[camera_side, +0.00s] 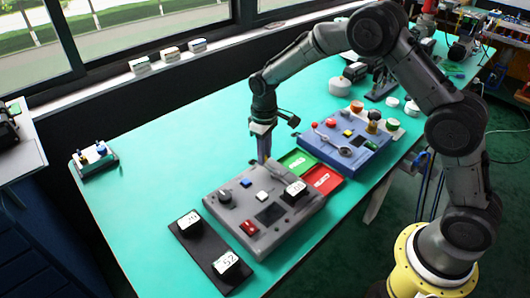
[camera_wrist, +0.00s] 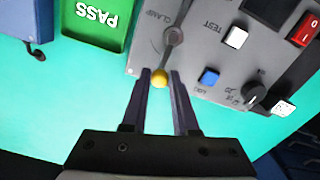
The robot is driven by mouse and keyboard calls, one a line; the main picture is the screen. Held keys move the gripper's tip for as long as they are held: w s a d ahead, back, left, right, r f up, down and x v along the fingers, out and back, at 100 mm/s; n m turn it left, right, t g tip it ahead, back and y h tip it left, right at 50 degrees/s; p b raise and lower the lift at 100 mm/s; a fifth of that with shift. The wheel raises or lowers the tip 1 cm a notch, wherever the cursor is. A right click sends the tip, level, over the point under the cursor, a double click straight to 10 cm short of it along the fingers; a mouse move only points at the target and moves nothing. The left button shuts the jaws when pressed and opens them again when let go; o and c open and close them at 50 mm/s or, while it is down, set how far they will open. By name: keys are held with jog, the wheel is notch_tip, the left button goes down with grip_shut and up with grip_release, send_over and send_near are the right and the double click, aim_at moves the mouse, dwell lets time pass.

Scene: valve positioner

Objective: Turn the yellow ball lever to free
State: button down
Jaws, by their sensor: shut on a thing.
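The grey control box (camera_side: 228,212) lies on the green table in the side view and fills the upper right of the wrist view (camera_wrist: 200,65). Its grey lever (camera_wrist: 171,50) hangs from a round pivot beside the word CLAMP and ends in a yellow ball (camera_wrist: 159,79). The lever points down, slightly left, in the wrist view. My gripper (camera_wrist: 161,75) has its fingertips on either side of the ball, shut on it. In the side view my gripper (camera_side: 263,157) reaches down at the box's far edge and the ball is hidden. I cannot read a free mark.
The box carries a white button (camera_wrist: 235,37), a blue button (camera_wrist: 209,76), a black knob (camera_wrist: 255,94) and a red rocker switch (camera_wrist: 304,29). A green PASS tray (camera_wrist: 97,25) and a blue box (camera_side: 345,146) stand nearby.

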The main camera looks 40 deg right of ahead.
jog(key=shift+a+r, duration=0.1)
jog(key=c, duration=0.7)
grip_release()
notch_tip(320, 180, up, 14)
jog(key=shift+f, duration=0.15)
